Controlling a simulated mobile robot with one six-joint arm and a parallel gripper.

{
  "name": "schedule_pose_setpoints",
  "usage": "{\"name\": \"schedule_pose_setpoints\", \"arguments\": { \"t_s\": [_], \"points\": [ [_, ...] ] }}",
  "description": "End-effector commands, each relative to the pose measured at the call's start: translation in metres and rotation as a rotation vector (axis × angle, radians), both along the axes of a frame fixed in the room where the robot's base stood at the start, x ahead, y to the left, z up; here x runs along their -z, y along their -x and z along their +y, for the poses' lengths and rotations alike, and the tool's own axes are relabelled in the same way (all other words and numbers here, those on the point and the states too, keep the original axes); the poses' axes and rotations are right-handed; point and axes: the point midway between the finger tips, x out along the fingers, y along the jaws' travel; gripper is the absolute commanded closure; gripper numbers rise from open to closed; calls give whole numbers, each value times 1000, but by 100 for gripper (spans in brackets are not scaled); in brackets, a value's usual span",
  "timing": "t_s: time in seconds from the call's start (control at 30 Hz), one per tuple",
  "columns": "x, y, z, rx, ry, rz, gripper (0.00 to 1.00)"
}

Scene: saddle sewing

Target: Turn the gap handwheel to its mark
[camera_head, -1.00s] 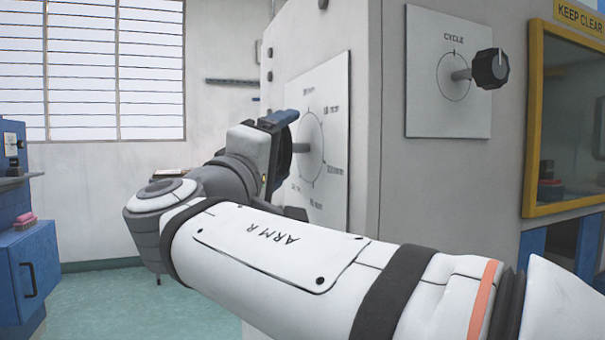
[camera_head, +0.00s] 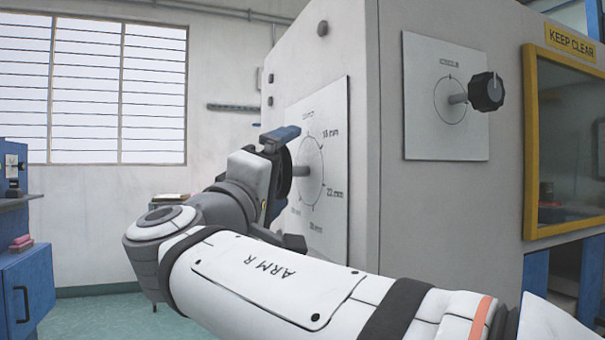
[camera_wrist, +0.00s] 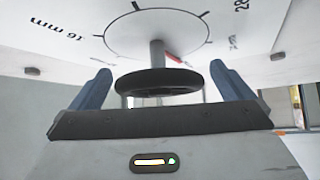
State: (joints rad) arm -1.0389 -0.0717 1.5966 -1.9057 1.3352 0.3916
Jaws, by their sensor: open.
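The gap handwheel is a dark round wheel on a grey shaft. In the wrist view, the handwheel (camera_wrist: 158,84) sits between the two blue fingers of my open gripper (camera_wrist: 160,74), with gaps visible on both sides. A small red mark shows behind its rim. In the head view, my gripper (camera_head: 287,187) faces the white dial plate (camera_head: 335,225), and the handwheel (camera_head: 285,176) is largely hidden by my wrist. The dial has a circle with marks labelled 16 mm, 22 mm and 28 mm; the other labels are too blurred to read.
A second panel (camera_head: 418,130) with a black cycle knob (camera_head: 486,91) is on the adjoining machine face. Right of it is a yellow-framed window (camera_head: 531,150) under a KEEP CLEAR sign (camera_head: 572,42). A blue cabinet (camera_head: 40,290) stands at the left. Open floor lies between.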

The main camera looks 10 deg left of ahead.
Motion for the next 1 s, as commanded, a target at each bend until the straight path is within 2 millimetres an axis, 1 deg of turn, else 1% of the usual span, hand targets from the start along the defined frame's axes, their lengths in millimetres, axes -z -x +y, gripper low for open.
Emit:
{"name": "schedule_pose_setpoints", "arguments": {
  "t_s": [0.13, 0.23, 0.5, 0.63, 0.8, 1.0],
  "points": [
    [0, 1, 0, -1, 0, 0, 0],
    [1, 8, 3, -3, 0, 0, 0],
    [16, 48, 16, -5, 2, 1, 0],
    [22, 62, 20, -3, 1, 0, 0],
    [25, 70, 22, -1, 0, 0, 0],
    [26, 70, 22, 0, 0, 0, 0]
  ]
}}
